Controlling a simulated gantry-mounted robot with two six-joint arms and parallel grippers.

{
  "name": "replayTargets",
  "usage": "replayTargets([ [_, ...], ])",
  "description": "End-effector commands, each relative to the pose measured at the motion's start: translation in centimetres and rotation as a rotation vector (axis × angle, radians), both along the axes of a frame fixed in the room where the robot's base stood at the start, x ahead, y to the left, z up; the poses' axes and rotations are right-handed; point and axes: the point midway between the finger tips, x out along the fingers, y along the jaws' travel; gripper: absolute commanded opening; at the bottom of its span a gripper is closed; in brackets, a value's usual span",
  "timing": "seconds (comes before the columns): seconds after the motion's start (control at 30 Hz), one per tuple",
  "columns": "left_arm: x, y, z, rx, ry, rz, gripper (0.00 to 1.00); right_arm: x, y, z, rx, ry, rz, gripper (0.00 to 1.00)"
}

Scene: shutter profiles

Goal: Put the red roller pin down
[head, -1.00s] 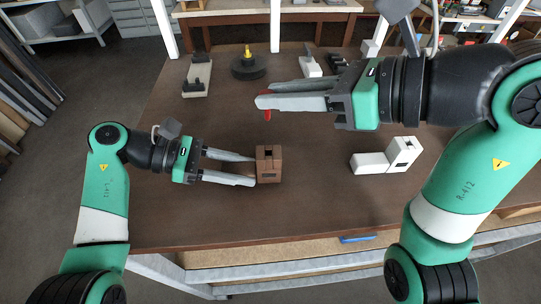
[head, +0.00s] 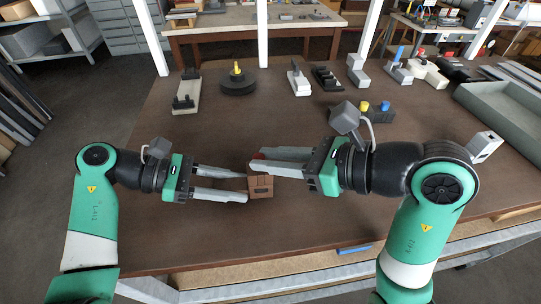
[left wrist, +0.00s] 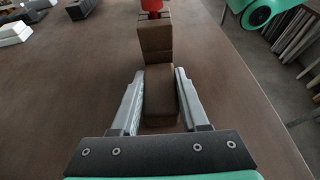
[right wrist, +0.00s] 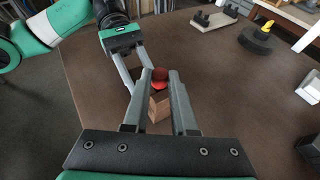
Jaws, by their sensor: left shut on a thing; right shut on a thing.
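A brown block (head: 260,187) stands on the table near its middle. My left gripper (head: 245,186) is shut on it; in the left wrist view, the fingers flank the lower part of the block (left wrist: 160,92), with a taller part beyond. The red roller pin (right wrist: 160,76) is between the fingertips of my right gripper (right wrist: 161,74), which is shut on it. In the right wrist view the pin is over the top of the brown block. In the left wrist view the red pin (left wrist: 152,7) appears at the block's top; whether it touches or sits in it I cannot tell.
A grey fixture (head: 187,92) and a dark round base with a yellow knob (head: 238,80) stand at the back left. Several blocks and fixtures stand at the back right, beside a grey tray (head: 505,110). A blue bar (head: 354,250) lies at the front edge. The left front table is clear.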

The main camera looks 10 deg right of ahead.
Motion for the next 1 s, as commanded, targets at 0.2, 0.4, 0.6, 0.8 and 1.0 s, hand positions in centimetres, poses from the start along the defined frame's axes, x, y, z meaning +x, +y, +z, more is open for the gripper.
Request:
replayTargets([
  [0.2, 0.0, 0.0, 0.0, 0.0, 0.0, 0.0, 0.0, 0.0, 0.0, -0.7, 0.001, 0.001, 0.0, 0.0],
  [0.4, 0.0, 0.0, 0.0, 0.0, 0.0, 0.0, 0.0, 0.0, 0.0, -0.9, 0.0, 0.0, 0.0, 0.43],
  [0.6, 0.0, 0.0, 0.0, 0.0, 0.0, 0.0, 0.0, 0.0, 0.0, -0.9, 0.0, 0.0, 0.0, 0.55],
  [0.8, 0.0, 0.0, 0.0, 0.0, 0.0, 0.0, 0.0, 0.0, 0.0, -0.6, 0.0, 0.0, 0.0, 0.55],
  [1.0, 0.0, 0.0, 0.0, 0.0, 0.0, 0.0, 0.0, -1.1, -1.8, 1.1, 0.0, -0.004, -0.005, 0.55],
])
